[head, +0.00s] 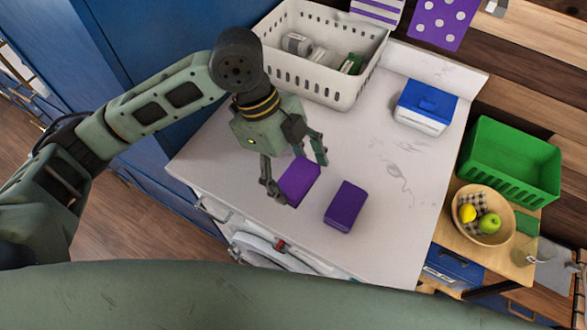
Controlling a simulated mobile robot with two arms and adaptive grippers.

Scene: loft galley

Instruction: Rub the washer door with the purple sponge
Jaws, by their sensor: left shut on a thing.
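My left gripper (298,178) is shut on a purple sponge (299,182), a block held between its two fingers above the front part of the white worktop. A second, darker purple block (345,206) lies on the worktop just right of the gripper, apart from it. The washer door (262,249) shows in part below the worktop's front edge, as a round pale rim in a white front. The worktop edge and my own body hide much of it. My right gripper is not in view.
A white slotted basket (312,83) with several items stands at the back of the worktop (390,240). A blue-and-white box (425,106) stands back right. On a lower wooden surface at right are a green crate (510,165) and a fruit bowl (467,222). Blue cabinets stand at left.

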